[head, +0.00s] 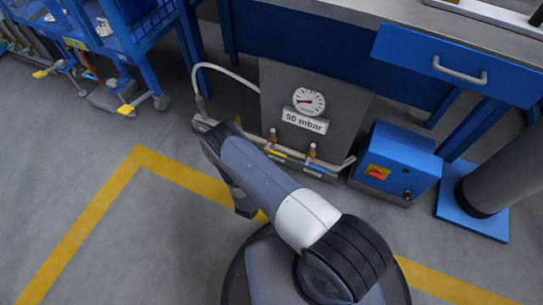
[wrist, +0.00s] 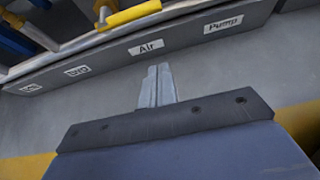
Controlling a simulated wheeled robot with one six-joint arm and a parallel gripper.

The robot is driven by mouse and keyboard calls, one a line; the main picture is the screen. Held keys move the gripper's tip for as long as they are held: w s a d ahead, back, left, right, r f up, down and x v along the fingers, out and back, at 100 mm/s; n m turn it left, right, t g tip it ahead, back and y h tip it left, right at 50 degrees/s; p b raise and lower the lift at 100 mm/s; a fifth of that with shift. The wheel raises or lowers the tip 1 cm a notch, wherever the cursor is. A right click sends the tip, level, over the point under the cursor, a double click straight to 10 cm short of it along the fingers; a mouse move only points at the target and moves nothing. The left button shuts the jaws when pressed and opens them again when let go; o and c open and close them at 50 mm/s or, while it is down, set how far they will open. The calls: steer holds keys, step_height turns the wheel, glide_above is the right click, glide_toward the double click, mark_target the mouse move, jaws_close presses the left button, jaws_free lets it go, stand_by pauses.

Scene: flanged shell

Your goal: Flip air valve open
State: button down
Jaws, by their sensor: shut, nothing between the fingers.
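The yellow valve lever (wrist: 128,15) lies above the "Air" label (wrist: 146,47) at the top of the wrist view, roughly along the pipe. In the head view a yellow lever (head: 277,153) sits on the pipe at the foot of the grey gauge panel, left of a blue lever (head: 315,168). My gripper (wrist: 156,70) is shut and empty, its two fingers together, pointing at the label strip just below the "Air" label. It appears apart from the yellow lever. In the head view my arm hides the fingers.
The grey panel (head: 276,92) carries a round gauge (head: 308,101) and a "50 mbar" sign. A blue box (head: 395,160) with a red switch stands right of it. A "Pump" label (wrist: 223,24) is right of "Air". A blue trolley (head: 135,50) stands left; open floor lies in front.

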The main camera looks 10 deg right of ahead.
steer(key=shift+a, duration=0.1)
steer(key=shift+w+f, duration=0.1)
steer(key=b+x, duration=0.4)
steer(key=x, duration=0.7)
step_height(320, 180, up, 5)
steer(key=shift+f, duration=0.2)
